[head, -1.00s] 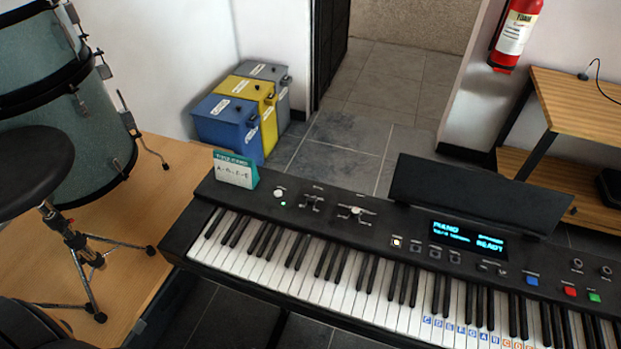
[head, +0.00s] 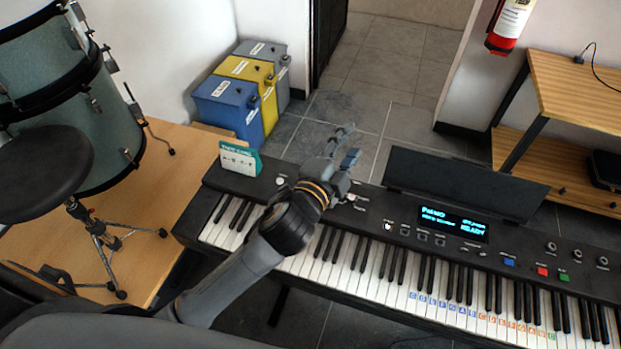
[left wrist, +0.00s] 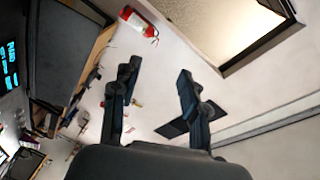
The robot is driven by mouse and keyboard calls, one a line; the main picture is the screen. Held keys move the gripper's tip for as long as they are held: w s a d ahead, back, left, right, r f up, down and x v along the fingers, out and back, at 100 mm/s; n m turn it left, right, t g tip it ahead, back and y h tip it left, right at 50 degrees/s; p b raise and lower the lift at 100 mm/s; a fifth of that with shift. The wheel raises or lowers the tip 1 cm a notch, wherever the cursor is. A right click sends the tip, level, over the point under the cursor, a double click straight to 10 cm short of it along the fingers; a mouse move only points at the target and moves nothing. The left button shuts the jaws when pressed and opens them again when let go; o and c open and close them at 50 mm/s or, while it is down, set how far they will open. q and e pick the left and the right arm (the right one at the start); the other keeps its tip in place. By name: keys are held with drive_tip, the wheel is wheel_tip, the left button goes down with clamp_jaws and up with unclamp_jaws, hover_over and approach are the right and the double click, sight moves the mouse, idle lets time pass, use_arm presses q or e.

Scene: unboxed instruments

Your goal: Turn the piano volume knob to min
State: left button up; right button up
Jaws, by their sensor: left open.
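The black electronic piano (head: 330,212) runs across the lower right of the head view, its screen (head: 453,222) lit. Small pale controls show on its left panel: one (head: 280,181) left of my gripper and one (head: 351,197) right of it. I cannot read their labels or tell which is the volume knob. My left gripper (head: 346,145) is above the piano's left panel and back edge, fingers pointing away, open and empty. In the left wrist view its two fingers (left wrist: 157,80) are apart with nothing between them. My left arm hides part of the panel and keys. My right gripper is not in view.
A teal and white card (head: 240,159) stands at the piano's left end. A black music stand (head: 465,187) rises behind the screen. Blue, yellow and grey bins (head: 230,107) stand at the back wall. A stool (head: 45,160) and drums (head: 95,125) are at left.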

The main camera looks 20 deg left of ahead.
use_arm(q)
drive_tip(key=s+d+r+m+g+h, duration=0.1)
drive_tip(key=d+r+m+g+h, duration=0.25)
drive_tip(key=d+m+h, duration=0.65)
drive_tip(key=s+d+r+m+g+h, duration=0.15)
drive_tip(key=d+r+m+h, duration=0.45)
drive_tip(key=m, duration=0.7)
drive_tip(key=s+d+f+m+g+y, duration=0.2)
drive_tip(key=d+f+m+g, duration=0.45)
drive_tip(key=m, duration=0.65)
drive_tip(key=w+a+f+m+g+y, duration=0.2)
drive_tip(key=a+f+m+g+y, duration=0.1)
drive_tip(key=a+f+m+y, duration=0.3)
drive_tip(key=w+a+f+m+g+y, duration=0.35)
drive_tip(key=a+f, duration=0.25)
drive_tip(key=a, duration=0.2)
drive_tip(key=w+a+m+t+y, duration=0.15)
drive_tip(key=a+y, duration=0.25)
drive_tip(key=a, duration=0.5)
drive_tip(key=w+a+y, duration=0.3)
drive_tip(key=a+y, duration=0.1)
drive_tip(key=a, duration=0.5)
wheel_tip(320, 180, down, 12)
drive_tip(key=p, duration=0.4)
drive_tip(key=shift+d+f, duration=0.1)
drive_tip(key=shift+f, duration=0.65)
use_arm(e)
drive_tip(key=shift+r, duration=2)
